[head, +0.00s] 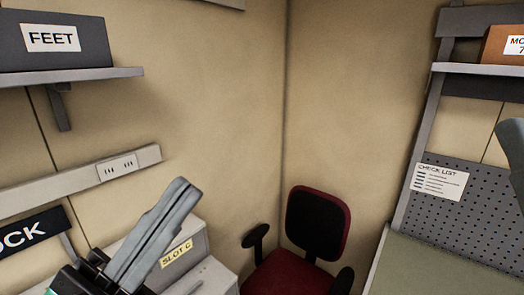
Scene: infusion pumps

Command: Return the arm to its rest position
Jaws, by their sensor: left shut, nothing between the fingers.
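My left gripper (180,188) is raised at the lower left of the head view, pointing up and to the right. Its long grey fingers lie together with nothing between them. It appears in front of a grey cabinet with a yellow "SLOT C" label (176,254). A grey rounded part at the right edge may be my right arm; no right fingertips show.
A shelf (120,72) at upper left bears a "FEET" box (85,50). A rail with an outlet (117,167) runs below it. A red and black chair (318,222) stands in the corner. At right are a pegboard with a checklist (438,182) and a green surface (430,268).

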